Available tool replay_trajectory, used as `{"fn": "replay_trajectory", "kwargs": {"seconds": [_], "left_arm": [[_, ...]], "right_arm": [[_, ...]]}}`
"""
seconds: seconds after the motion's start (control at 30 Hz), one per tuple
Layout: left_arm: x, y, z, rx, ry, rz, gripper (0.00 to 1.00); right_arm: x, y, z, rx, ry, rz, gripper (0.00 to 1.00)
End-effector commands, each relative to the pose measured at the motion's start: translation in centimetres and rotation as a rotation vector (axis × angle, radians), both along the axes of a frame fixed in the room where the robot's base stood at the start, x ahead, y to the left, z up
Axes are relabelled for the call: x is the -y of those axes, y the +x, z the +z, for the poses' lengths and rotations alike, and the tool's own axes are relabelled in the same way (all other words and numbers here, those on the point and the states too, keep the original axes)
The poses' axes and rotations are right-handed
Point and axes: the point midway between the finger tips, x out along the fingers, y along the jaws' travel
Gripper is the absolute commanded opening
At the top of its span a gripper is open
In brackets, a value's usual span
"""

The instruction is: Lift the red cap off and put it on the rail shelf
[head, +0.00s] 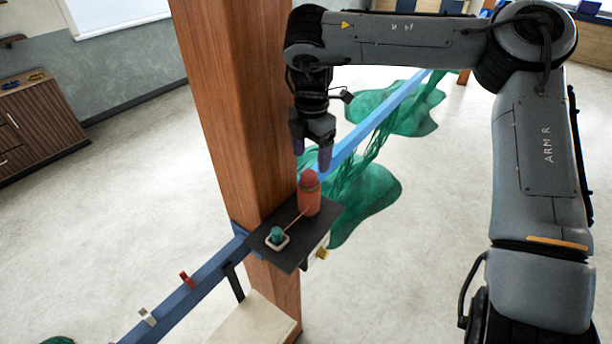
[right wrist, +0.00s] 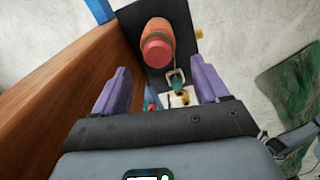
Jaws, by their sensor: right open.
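The red cap (head: 309,178) sits on top of an upright orange-red bottle (head: 309,202). The bottle stands on a small dark shelf (head: 265,250) fixed at the wooden post. In the right wrist view the cap (right wrist: 156,52) and bottle (right wrist: 157,30) show from above, beyond the fingertips. My right gripper (head: 312,160) is open and empty, just above the cap in the head view. Its two purple fingers (right wrist: 160,82) show apart in the right wrist view, with nothing between them touching. My left gripper is not in view.
A teal piece in a pale square ring (head: 277,238) is on the same shelf, with a thin cord between it and the bottle. The wooden post (head: 235,110) stands close beside. A blue rail (head: 195,291) carries small clips. Green netting (head: 365,190) hangs behind.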

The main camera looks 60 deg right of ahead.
Motion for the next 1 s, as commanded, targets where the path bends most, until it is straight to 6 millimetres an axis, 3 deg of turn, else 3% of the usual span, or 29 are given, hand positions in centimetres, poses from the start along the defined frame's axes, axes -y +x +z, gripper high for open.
{"fn": "replay_trajectory", "kwargs": {"seconds": [0.27, 0.6, 0.93, 1.0], "left_arm": [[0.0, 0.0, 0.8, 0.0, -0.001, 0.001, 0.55], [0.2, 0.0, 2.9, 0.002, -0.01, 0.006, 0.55], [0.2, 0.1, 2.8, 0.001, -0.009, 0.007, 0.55], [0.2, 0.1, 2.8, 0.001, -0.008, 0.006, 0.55]], "right_arm": [[0.0, 0.0, -1.5, -0.001, 0.001, 0.001, 0.74], [-0.1, 0.3, -5.5, -0.001, 0.001, 0.001, 0.74], [-0.1, 0.4, -6.2, 0.002, 0.0, 0.001, 0.74], [-0.1, 0.4, -6.2, 0.002, -0.001, 0.001, 0.65]]}}
